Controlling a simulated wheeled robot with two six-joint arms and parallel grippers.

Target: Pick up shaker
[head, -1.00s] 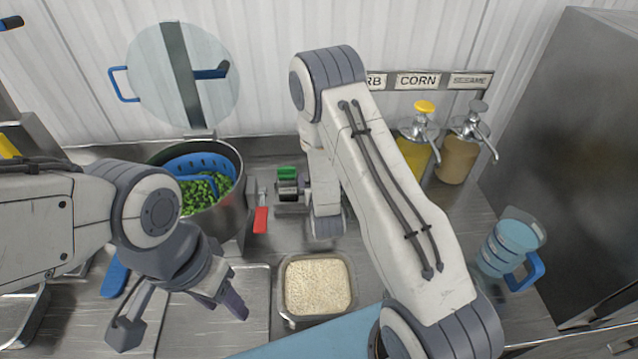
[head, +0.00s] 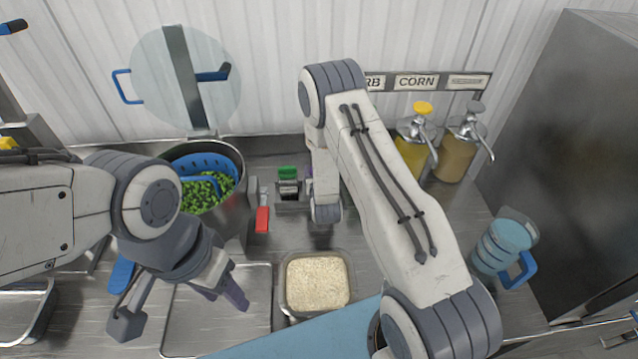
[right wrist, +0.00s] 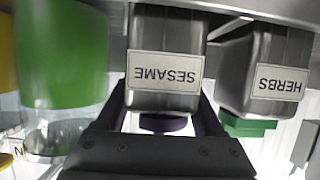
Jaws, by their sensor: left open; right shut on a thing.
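In the right wrist view, a grey shaker (right wrist: 164,62) labelled SESAME appears upside down, with a purple lid (right wrist: 163,123). My right gripper (right wrist: 162,104) has its dark fingers on both sides of this shaker and is shut on it. In the head view, the forearm hides most of this gripper; a bit of purple (head: 309,171) shows beside it. A second shaker (right wrist: 267,72), labelled HERBS, with a green lid, stands beside it; its green top shows in the head view (head: 288,173). My left gripper (head: 221,294) is open and empty above a metal board.
A pot (head: 228,205) with a blue basket of green peas stands at the left. A rice tray (head: 318,313) is at front centre. Pump bottles (head: 452,165) stand at the back right, and a blue-handled jug (head: 503,250) is at the right. A large green container (right wrist: 62,60) is close in the wrist view.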

